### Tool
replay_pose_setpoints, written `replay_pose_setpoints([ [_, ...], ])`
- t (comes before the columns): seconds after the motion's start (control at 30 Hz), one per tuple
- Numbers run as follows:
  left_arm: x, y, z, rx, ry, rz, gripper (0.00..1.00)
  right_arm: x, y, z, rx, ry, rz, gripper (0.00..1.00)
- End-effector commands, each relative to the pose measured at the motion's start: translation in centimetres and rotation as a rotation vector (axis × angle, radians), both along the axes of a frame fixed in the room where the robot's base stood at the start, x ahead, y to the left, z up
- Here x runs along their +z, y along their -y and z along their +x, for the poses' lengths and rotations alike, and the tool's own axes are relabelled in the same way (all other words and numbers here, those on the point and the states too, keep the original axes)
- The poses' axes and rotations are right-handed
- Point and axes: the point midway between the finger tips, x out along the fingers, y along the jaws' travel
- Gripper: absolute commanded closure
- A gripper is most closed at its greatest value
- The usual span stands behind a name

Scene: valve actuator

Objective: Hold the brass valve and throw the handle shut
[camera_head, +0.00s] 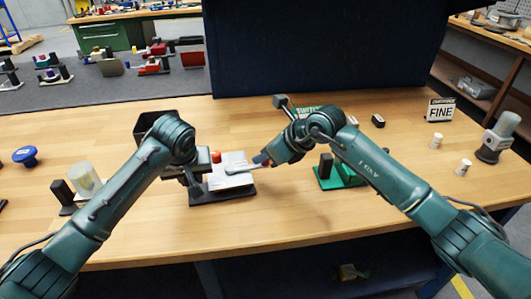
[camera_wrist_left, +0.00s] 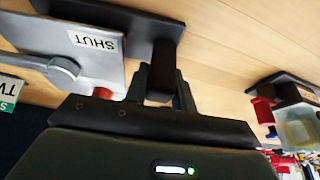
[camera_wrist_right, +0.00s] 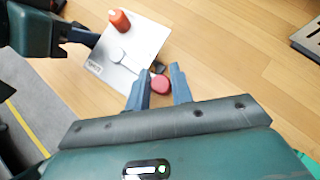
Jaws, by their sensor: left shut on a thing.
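The valve fixture is a light grey plate (camera_head: 230,181) on a dark base (camera_head: 222,197) at the table's front middle; no brass colour shows. It bears an orange peg (camera_head: 216,157) and a grey handle (camera_head: 241,168) with a red knob (camera_wrist_right: 159,84). A SHUT label (camera_wrist_left: 96,42) is on the plate. My left gripper (camera_wrist_left: 166,80) is shut on the dark upright block (camera_wrist_left: 167,58) at the fixture's left end. My right gripper (camera_wrist_right: 160,80) is open at the handle's end, its fingers on either side of the red knob; contact cannot be told.
A black bin (camera_head: 146,128) stands behind my left arm. A green fixture (camera_head: 342,181) stands to the right, near my right forearm. A clear cup (camera_head: 88,178) and a blue knob (camera_head: 27,156) are left. The front table strip is clear.

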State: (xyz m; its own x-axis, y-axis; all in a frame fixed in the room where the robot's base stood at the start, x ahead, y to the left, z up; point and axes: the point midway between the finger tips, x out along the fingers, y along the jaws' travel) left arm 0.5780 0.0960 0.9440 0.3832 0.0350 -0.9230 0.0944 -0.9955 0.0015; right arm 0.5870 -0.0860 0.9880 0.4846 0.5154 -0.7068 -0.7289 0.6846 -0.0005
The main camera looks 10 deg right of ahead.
Motion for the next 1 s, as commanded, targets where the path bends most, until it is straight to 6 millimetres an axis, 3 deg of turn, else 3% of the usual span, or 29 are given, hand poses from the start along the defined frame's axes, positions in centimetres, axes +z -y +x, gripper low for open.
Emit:
replay_pose_setpoints([
  [0.27,-0.64,0.01,-0.32,-0.001,-0.014,0.004,1.0,-0.03,0.02,0.0,0.0,0.0,0.0,1.0],
  [1.0,-0.66,-0.04,-0.28,0.002,-0.014,0.003,1.0,0.02,-0.08,-0.45,0.003,0.001,0.001,1.0],
])
